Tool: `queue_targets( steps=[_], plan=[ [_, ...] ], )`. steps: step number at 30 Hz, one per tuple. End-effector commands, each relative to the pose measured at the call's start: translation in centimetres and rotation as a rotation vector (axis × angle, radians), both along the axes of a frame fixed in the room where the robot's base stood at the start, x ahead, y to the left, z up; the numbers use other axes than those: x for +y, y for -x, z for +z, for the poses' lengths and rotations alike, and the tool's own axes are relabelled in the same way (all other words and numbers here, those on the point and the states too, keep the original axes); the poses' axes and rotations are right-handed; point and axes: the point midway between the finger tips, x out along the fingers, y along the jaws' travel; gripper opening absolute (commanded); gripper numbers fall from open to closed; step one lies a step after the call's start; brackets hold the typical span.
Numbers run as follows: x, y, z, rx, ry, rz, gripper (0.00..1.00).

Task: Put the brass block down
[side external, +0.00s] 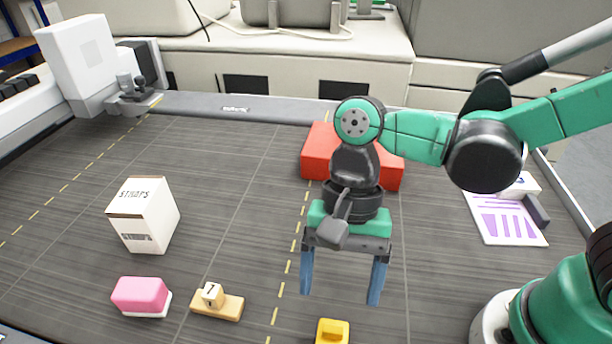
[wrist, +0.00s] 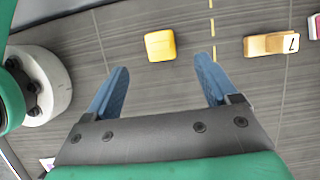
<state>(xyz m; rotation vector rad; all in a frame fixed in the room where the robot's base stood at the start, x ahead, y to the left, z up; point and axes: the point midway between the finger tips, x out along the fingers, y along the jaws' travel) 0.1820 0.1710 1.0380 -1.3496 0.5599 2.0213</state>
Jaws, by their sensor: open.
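The brass block (side external: 332,331) is a small yellow-gold block on the dark table at the bottom edge of the side view, partly cut off by the frame. It shows whole in the wrist view (wrist: 160,45), a little beyond the fingertips and roughly centred between them. My gripper (side external: 340,297) has two blue fingers pointing down, spread wide apart with nothing between them. It is also in the wrist view (wrist: 162,64). The fingers are apart from the block, which rests on the table.
A tan block with a numbered cube (side external: 217,301), a pink block (side external: 141,296) and a white box (side external: 143,215) stand to the left. A red box (side external: 318,150) is behind my gripper. A purple-and-white sheet (side external: 506,219) lies at right.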

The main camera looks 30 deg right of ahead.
Motion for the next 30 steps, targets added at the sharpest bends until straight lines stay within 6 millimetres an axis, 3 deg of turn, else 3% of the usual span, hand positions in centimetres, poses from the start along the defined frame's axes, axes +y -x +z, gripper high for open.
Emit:
queue_targets(
  steps=[4,11,14,17,21,24,30],
  plan=[
    [-0.5,-0.6,1.7,0.000,0.000,-0.002,0.80],
    [-1.4,-1.3,2.8,-0.048,-0.013,0.015,0.80],
    [-3.7,-2.8,3.0,-0.216,-0.031,0.080,0.80],
    [-7.4,-4.7,3.2,-0.473,0.000,0.211,0.80],
    [-12.7,-6.6,3.8,-0.773,0.164,0.447,0.80],
    [-15.4,-7.2,4.2,-0.893,0.293,0.593,0.80],
    [-17.3,-7.5,4.7,-0.961,0.403,0.716,0.80]
  ],
)
